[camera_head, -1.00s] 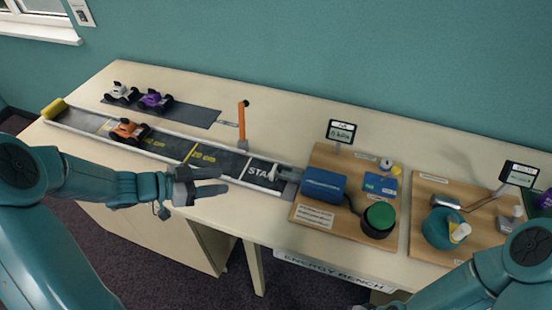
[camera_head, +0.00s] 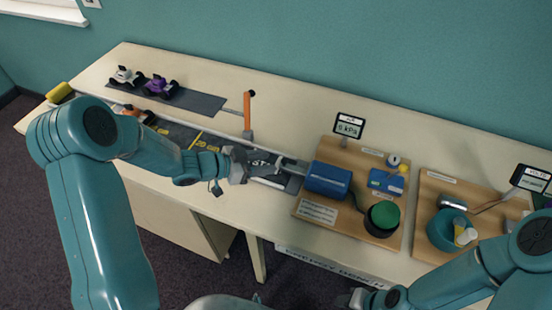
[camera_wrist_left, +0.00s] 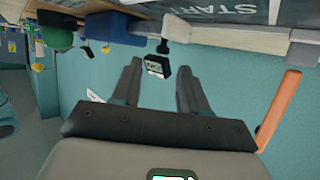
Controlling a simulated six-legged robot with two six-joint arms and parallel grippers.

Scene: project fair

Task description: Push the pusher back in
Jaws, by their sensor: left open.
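The pusher (camera_head: 291,164) is a grey rod sticking out of the left end of the blue cylinder (camera_head: 327,179), by the START end of the track. Its far end is hidden behind my left gripper in the head view. In the left wrist view, the pusher (camera_wrist_left: 150,27) runs out from the blue cylinder (camera_wrist_left: 111,26) at the top, beyond the fingertips. My left gripper (camera_head: 246,161) is open and empty, over the start area beside the pusher's end; its spread fingers also show in the wrist view (camera_wrist_left: 158,72). Whether it touches the pusher I cannot tell. My right gripper (camera_head: 355,298) shows only partly.
An orange lever (camera_head: 249,110) stands upright behind the track, close to my left gripper. An orange car (camera_head: 138,113) sits on the track, partly behind my arm. A black pump with a green top (camera_head: 383,216) and a small display (camera_head: 348,126) share the cylinder's wooden board.

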